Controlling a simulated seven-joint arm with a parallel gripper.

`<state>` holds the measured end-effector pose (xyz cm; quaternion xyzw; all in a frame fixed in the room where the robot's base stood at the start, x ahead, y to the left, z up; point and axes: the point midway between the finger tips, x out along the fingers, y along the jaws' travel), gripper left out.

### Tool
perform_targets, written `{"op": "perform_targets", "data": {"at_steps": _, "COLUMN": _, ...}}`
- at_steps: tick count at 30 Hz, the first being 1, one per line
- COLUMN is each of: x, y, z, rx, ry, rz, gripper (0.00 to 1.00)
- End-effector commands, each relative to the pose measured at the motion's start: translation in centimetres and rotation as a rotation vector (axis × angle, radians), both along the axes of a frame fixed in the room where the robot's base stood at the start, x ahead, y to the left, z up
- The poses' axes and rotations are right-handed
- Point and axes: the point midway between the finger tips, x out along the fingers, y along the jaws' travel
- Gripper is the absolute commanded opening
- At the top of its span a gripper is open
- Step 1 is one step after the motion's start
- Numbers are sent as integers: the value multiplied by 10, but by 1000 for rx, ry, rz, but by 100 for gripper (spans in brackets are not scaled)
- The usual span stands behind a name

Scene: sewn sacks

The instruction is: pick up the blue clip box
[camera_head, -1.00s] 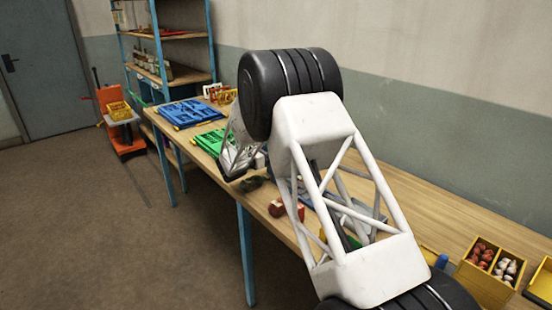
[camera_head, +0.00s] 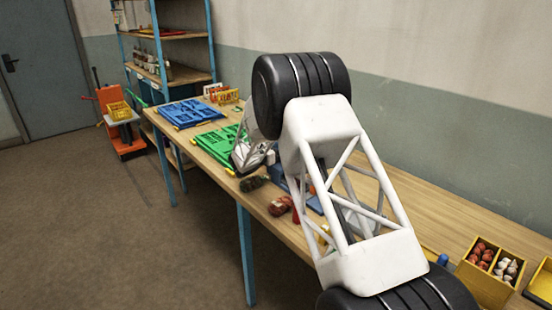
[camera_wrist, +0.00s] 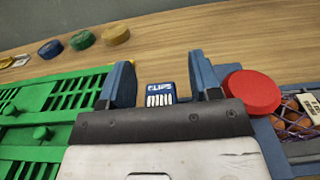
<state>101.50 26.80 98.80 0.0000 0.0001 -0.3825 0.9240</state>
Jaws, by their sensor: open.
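In the wrist view, the blue clip box (camera_wrist: 160,94) with white "CLIPS" lettering stands between and beyond my two blue fingers. My gripper (camera_wrist: 163,82) is open. The fingers are spread on either side of the box, and I cannot tell whether either touches it. The box's lower part is hidden behind the gripper body. In the head view, the arm's end is over the bench beside the green tray (camera_head: 212,143); the fingertips and the clip box cannot be made out there.
A red round lid (camera_wrist: 251,93) is close to the right finger. A netted sack (camera_wrist: 290,122) lies at the far right. Blue, green and yellow discs (camera_wrist: 116,33) lie at the back left. A blue tray (camera_head: 187,112) and yellow bins (camera_head: 487,280) share the bench.

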Motion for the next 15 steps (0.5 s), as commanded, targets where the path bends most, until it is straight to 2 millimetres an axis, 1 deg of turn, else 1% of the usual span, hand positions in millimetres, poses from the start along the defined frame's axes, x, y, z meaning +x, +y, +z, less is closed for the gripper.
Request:
{"op": "perform_targets", "data": {"at_steps": 11, "x": 0, "y": 0, "z": 0, "rx": 0, "ry": 0, "rz": 0, "gripper": 57}}
{"op": "perform_targets", "data": {"at_steps": 15, "x": 0, "y": 0, "z": 0, "rx": 0, "ry": 0, "rz": 0, "gripper": 36}}
